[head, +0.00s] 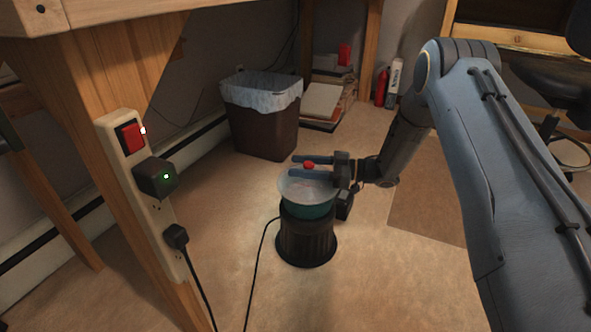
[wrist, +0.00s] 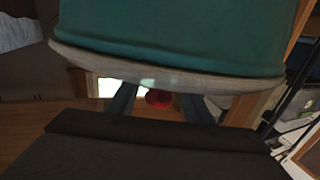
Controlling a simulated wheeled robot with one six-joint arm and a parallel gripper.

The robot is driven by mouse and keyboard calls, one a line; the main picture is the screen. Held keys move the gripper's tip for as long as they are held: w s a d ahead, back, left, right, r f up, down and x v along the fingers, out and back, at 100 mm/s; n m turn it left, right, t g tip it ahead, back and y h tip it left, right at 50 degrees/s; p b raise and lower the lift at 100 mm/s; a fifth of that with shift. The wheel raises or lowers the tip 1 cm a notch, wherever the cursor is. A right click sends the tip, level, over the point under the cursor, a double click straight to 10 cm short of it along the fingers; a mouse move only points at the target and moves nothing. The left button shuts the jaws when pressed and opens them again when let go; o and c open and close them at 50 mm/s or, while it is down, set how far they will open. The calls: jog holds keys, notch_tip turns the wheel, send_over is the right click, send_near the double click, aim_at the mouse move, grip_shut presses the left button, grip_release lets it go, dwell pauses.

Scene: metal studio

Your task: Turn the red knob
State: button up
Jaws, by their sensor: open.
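The red knob (head: 309,165) sits above the pale, wide rim or lid (head: 291,189) of a teal vessel (head: 308,209) standing on a black ribbed base (head: 306,243). My gripper (head: 293,166) is open, reaching in from the right, with one finger on each side of the knob. In the wrist view, the red knob (wrist: 159,99) shows between the two fingers. A gap seems to remain at each side; touch cannot be told. The teal wall (wrist: 170,40) and pale rim fill the top of that view. The knob's lower part is hidden in the head view.
A wooden bench leg with a power strip (head: 150,190) stands at the left. A black cord runs from near the base across the floor. A lined bin (head: 262,130), books (head: 325,100) and red and white cylinders (head: 387,85) stand behind. Floor around the base is mostly clear.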

jog(key=shift+a, duration=0.85)
